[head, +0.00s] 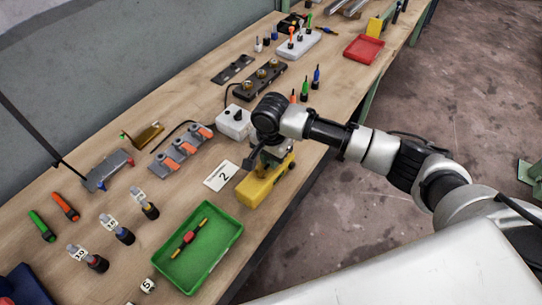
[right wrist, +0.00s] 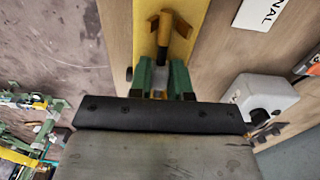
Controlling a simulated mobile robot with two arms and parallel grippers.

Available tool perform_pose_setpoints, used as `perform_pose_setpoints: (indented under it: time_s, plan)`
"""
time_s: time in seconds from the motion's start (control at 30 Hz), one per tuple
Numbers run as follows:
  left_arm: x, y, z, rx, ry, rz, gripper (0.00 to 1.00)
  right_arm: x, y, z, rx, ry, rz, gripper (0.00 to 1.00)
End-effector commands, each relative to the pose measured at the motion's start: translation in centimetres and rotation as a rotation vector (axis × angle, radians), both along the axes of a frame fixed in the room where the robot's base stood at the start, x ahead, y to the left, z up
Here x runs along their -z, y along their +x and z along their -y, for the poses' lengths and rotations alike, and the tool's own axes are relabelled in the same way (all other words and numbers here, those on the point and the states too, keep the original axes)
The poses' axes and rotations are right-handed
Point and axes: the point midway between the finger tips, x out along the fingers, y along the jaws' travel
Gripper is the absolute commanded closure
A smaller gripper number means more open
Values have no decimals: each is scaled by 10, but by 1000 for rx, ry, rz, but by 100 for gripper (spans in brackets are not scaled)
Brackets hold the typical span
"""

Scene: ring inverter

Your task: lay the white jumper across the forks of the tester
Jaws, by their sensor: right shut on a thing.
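The tester is a yellow block (head: 258,188) near the bench's front edge; in the right wrist view its yellow body (right wrist: 202,22) carries a copper-coloured fork (right wrist: 170,26). My right gripper (head: 272,160) is directly above the tester. In the right wrist view its green fingers (right wrist: 161,74) are shut on a small pale piece, likely the white jumper (right wrist: 160,93), mostly hidden between them. The fingers are close to the fork; I cannot tell whether the piece touches it. The second fork is not clearly visible. My left gripper is not in view.
A white box with a black knob (head: 235,122) stands just behind the tester. A green tray (head: 205,263) holding a red-and-black tool is nearer. Orange-clipped grey holders (head: 180,151) stand farther left.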

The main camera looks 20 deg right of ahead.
Motion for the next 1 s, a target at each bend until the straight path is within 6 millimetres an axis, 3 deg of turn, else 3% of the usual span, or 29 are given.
perform_pose_setpoints:
  time_s: [0.27, 0.3, 0.43, 0.77, 1.0]
  plan:
    - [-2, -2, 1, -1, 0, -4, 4, 4, 0, -1, 0, 1, 0, 100]
    - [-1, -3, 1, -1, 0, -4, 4, 3, 0, 0, -1, 1, 1, 76]
    - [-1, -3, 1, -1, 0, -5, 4, 3, 0, 0, -1, 1, 1, 56]
    - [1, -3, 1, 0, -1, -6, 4, 1, 1, 0, -1, 0, 1, 56]
    - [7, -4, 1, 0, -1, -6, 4, -38, 1, -1, -2, 3, 4, 56]
